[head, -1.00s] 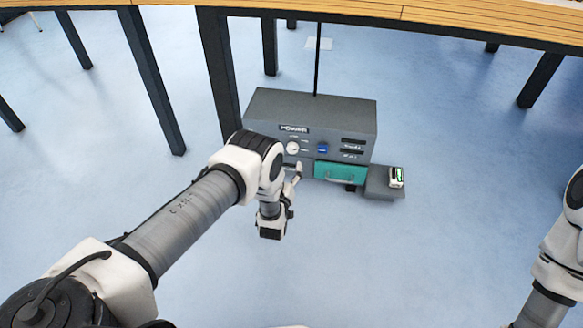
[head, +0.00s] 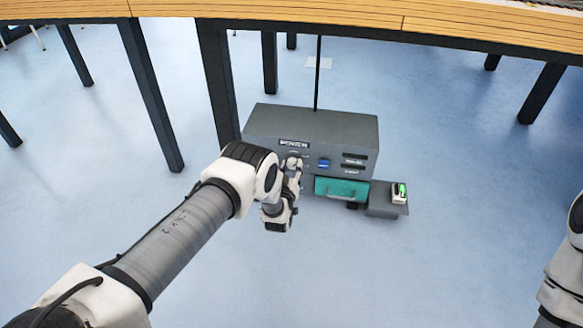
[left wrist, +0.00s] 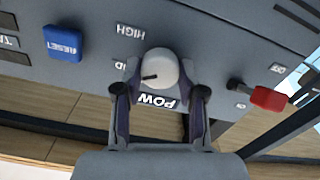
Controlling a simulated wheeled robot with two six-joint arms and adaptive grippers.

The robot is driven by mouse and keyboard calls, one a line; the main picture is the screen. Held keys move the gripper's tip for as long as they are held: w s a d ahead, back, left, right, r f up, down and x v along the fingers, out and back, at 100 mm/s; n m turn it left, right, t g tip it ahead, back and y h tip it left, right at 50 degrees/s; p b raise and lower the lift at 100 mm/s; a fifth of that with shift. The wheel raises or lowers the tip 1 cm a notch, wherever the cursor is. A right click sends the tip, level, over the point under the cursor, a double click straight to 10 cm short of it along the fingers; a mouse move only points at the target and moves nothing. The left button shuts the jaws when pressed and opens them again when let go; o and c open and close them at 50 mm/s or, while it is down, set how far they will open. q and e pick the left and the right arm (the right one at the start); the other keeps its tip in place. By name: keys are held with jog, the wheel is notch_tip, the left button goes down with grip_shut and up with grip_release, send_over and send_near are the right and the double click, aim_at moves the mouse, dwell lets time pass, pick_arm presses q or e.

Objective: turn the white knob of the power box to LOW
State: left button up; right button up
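The grey power box (head: 315,125) stands on the floor in the head view. Its white knob (left wrist: 163,62) shows in the left wrist view between the fingertips of my left gripper (left wrist: 160,75), with a dark pointer mark toward its lower left. The fingers are spread on either side of the knob; I cannot tell whether they touch it. The word HIGH (left wrist: 130,31) shows above the knob to the left. A second label beside the left finger is partly covered, and no LOW label is readable. In the head view my left arm and gripper largely hide the knob. My right gripper is out of view.
A blue RESET button (left wrist: 63,44) and a red-handled switch (left wrist: 268,98) flank the knob in the left wrist view. A wooden table (head: 330,28) stands behind.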

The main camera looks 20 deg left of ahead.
pick_arm(q)
jog(key=shift+n, duration=0.4)
jog(key=n+p, duration=0.1)
jog(key=n, duration=1)
jog(key=shift+p, duration=0.3)
dwell(0.4)
jog(key=o, duration=1.1)
jog(key=shift+f, duration=0.1)
jog(key=shift+o, duration=0.2)
jog(key=shift+s, duration=0.1)
